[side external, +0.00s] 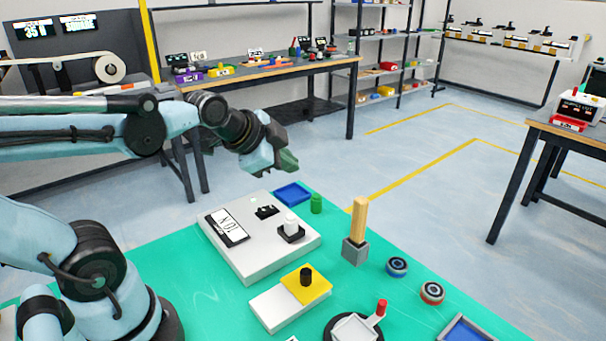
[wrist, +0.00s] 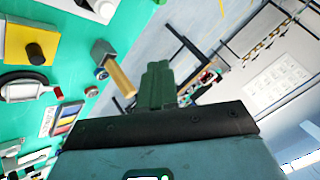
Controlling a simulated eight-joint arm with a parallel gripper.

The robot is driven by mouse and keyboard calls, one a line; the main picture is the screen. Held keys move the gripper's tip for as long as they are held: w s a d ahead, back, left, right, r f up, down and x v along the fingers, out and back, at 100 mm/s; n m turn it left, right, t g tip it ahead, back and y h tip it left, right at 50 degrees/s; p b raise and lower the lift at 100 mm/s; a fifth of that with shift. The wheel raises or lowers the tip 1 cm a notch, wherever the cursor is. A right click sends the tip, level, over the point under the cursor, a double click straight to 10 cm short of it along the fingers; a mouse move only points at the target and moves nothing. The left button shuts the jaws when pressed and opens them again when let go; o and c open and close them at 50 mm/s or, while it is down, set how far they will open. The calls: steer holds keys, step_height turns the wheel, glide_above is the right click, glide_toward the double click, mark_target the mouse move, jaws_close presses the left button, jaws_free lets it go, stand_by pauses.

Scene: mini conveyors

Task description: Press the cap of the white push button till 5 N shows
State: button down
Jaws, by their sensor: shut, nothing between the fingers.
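The white push button (side external: 291,224) stands upright on a dark square base near the right edge of a white box (side external: 257,262). A panel with dark characters (side external: 227,228) lies on the box's left part; I cannot read its value surely. My gripper (side external: 290,163) is above and behind the box, apart from the button, with its green fingers together and empty. The closed fingers also show in the wrist view (wrist: 157,80).
A wooden post in a grey block (side external: 356,247), a green cylinder (side external: 316,204) and a blue tray (side external: 292,193) stand near the box. A yellow-topped box with a black button (side external: 306,277) is in front. Two round pieces (side external: 397,266) (side external: 432,292) lie to the right.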

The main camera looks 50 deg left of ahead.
mark_target(288, 218)
steer(key=shift+f, duration=0.1)
steer(key=shift+f, duration=4.35)
steer(key=shift+f, duration=0.15)
steer(key=shift+f, duration=0.25)
steer(key=shift+f, duration=0.4)
steer(key=shift+r, duration=0.85)
steer(key=shift+r, duration=2.5)
